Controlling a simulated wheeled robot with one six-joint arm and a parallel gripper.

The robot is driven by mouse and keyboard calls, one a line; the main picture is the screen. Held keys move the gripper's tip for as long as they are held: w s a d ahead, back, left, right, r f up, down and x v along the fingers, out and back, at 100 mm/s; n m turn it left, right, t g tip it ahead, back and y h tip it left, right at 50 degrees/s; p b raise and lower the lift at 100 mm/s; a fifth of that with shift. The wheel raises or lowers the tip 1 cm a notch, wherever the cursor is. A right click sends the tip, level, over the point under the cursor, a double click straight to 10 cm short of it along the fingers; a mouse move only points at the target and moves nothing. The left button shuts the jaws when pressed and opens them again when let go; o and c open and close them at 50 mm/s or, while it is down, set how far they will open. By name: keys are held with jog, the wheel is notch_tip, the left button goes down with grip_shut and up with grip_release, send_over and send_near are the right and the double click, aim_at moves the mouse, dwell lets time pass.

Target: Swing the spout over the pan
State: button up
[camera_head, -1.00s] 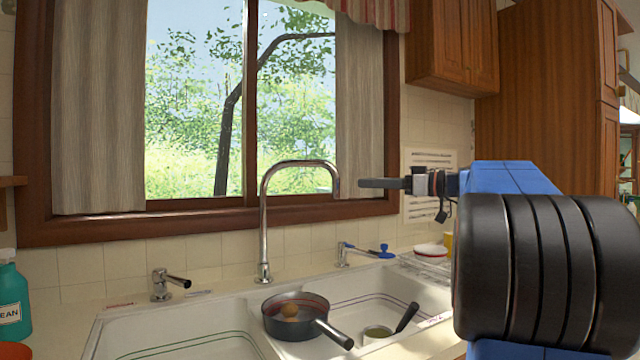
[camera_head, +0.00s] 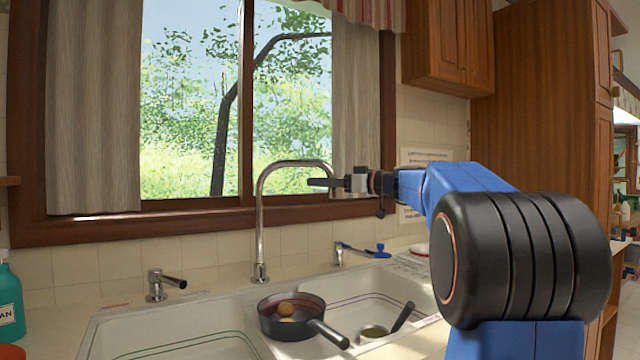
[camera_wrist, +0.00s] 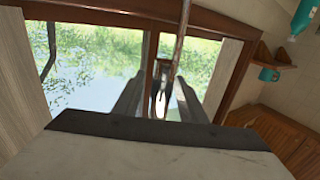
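The chrome faucet spout (camera_head: 292,163) rises behind the sink, arches to the right and ends in a downturned tip. A dark pan (camera_head: 292,330) with a brown round item (camera_head: 286,309) in it stands at the sink divider, below the arch. My gripper (camera_head: 322,183) is level with the spout's tip and overlaps it in the head view. In the wrist view my two fingers (camera_wrist: 158,98) are apart, and the faucet's metal pipe (camera_wrist: 182,40) shows between them. I cannot tell whether a finger touches it.
The left basin (camera_head: 180,346) is empty. A teal bottle (camera_head: 8,300) is at far left.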

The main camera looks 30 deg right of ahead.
jog(key=shift+w+a, duration=0.25)
jog(key=shift+w, duration=0.15)
grip_shut()
jog(key=shift+s+a, duration=0.15)
jog(key=s+a+m+t+h, duration=0.1)
jog(key=s+a+m+h, duration=0.1)
jog(key=a, duration=0.4)
jog(key=s+a+m+t+h, duration=0.1)
jog(key=s+a+m+h, duration=0.1)
jog(key=a, duration=0.4)
jog(key=shift+s+a+t+h, duration=0.25)
jog(key=shift+s+t+h, duration=0.05)
jog(key=shift+s+h, duration=0.65)
